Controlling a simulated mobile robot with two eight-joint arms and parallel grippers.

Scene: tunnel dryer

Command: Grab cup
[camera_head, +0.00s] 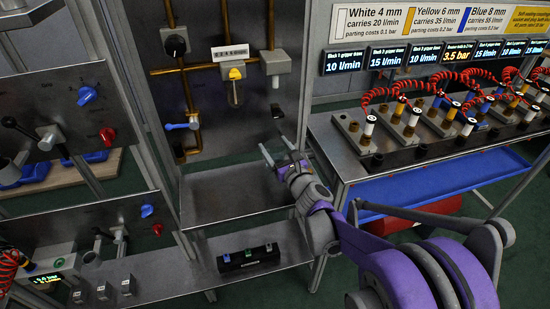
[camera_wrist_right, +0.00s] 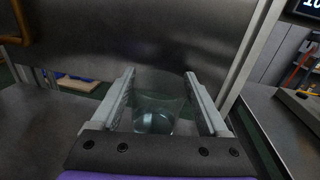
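A clear, see-through cup (camera_wrist_right: 157,117) shows in the right wrist view between the two fingers of my right gripper. It is faint against the grey metal behind it, and I cannot tell if the fingers touch it. My right gripper (camera_head: 273,143) is open, its fingers set wide apart, over the right part of the grey metal shelf (camera_head: 222,203). The fingers also show in the right wrist view (camera_wrist_right: 159,80), pointing toward a metal panel. In the head view I cannot make out the cup. My left gripper is not in view.
An upright panel with brass pipes (camera_head: 190,90) and a clear bowl under a yellow knob (camera_head: 236,73) stands behind the shelf. At right is a bench (camera_head: 345,165) with red coiled hoses (camera_head: 383,97). A black block (camera_head: 248,259) lies on the lower shelf. The shelf's left part is clear.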

